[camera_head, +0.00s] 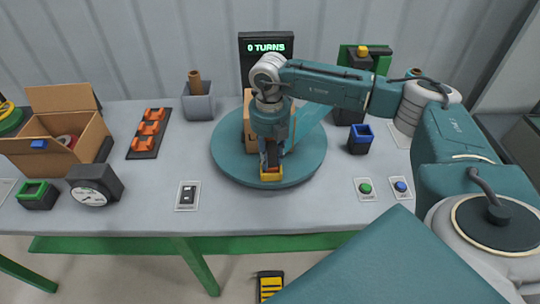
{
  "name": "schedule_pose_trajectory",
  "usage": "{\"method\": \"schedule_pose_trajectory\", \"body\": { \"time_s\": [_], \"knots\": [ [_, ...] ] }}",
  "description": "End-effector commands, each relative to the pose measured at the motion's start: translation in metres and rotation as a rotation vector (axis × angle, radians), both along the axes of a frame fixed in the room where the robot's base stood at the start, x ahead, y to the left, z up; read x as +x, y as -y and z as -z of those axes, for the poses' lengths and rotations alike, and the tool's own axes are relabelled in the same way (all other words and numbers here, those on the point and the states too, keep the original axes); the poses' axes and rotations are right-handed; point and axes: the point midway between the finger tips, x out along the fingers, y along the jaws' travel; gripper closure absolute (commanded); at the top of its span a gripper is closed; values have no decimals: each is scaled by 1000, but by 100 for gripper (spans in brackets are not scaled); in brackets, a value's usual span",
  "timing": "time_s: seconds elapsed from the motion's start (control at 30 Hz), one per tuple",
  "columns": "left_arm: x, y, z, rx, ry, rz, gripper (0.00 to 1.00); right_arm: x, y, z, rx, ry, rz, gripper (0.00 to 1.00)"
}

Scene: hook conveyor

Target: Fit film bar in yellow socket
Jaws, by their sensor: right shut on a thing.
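The yellow socket (271,178) stands near the front edge of the round teal turntable (312,160). My right gripper (270,161) points straight down, directly above the socket in the picture, with its fingers close to the socket's top. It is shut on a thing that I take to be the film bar. The fingers hide most of that bar, so I cannot tell whether it is inside the socket or just above it. My left gripper is not in view.
A cardboard box (249,131) stands on the turntable behind my right gripper. The screen (268,47) reads "0 TURNS". A blue-rimmed holder (360,138) and green and blue buttons (365,188) are to the right. A switch (188,195) and a dial gauge (94,186) are to the left.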

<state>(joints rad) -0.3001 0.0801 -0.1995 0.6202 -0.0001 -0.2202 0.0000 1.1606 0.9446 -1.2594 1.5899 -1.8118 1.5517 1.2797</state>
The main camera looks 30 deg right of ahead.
Motion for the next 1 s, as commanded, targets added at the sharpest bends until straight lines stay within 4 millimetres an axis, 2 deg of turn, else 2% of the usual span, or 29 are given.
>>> {"method": "schedule_pose_trajectory", "body": {
  "time_s": [0.37, 0.4, 0.5, 0.83, 1.0],
  "knots": [
    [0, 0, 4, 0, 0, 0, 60, 0, 0, 4, 0, 1, 0, 100],
    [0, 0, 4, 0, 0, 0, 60, 0, 0, 4, 0, 1, 0, 69],
    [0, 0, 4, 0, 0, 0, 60, 0, 0, 4, 0, 1, 0, 50],
    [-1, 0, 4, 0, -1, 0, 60, 0, 0, 2, 1, 1, 0, 50],
    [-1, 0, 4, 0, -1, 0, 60, 1, 0, -19, 1, 5, 0, 50]
  ]
}}
